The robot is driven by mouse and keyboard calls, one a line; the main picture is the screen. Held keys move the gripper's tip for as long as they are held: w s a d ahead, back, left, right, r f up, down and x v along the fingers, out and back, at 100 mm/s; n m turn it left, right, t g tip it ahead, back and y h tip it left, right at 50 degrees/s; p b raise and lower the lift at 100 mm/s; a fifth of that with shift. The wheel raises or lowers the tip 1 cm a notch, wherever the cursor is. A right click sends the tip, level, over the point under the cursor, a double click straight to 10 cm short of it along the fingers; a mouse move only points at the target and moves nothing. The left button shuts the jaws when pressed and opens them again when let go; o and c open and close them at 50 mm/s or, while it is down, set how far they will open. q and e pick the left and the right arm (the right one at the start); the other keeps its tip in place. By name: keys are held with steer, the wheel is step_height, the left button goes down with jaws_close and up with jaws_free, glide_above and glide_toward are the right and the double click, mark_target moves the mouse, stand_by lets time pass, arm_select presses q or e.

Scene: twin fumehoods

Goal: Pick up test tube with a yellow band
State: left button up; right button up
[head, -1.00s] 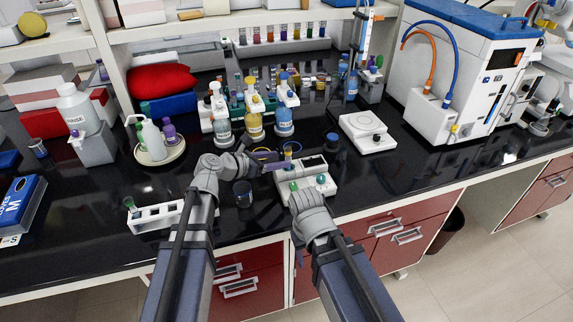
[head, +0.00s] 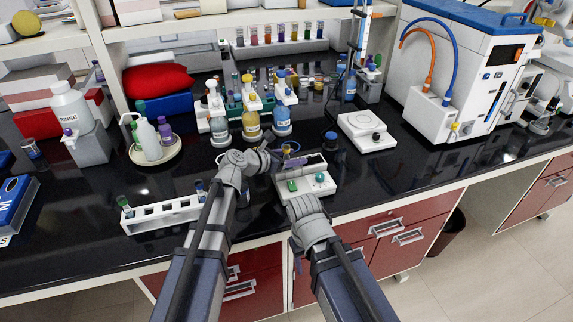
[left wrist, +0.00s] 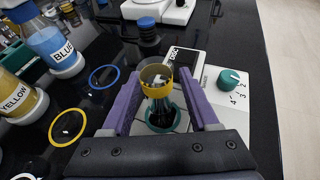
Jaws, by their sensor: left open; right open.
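The test tube with a yellow band (left wrist: 157,86) stands upright in a teal-ringed opening of a white device with a dial and small display (left wrist: 195,68). In the left wrist view, my left gripper (left wrist: 158,78) is open, with one purple finger on each side of the tube. I cannot tell whether either finger touches it. In the head view, my left gripper (head: 283,160) is over the left part of the device (head: 318,183), and the tube is mostly hidden there. My right gripper (head: 296,243) is open, low in front of the bench edge and partly hidden by its own arm.
A white rack (head: 160,215) with dark-capped tubes stands to the left. Blue and yellow wash bottles (head: 282,118) (head: 250,122) stand behind. A blue ring (left wrist: 104,78) and a yellow ring (left wrist: 67,127) lie near the device. A white balance (head: 367,132) stands behind right.

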arm_select(q)
steer(key=shift+c, duration=0.2)
jaws_close()
stand_by(0.4)
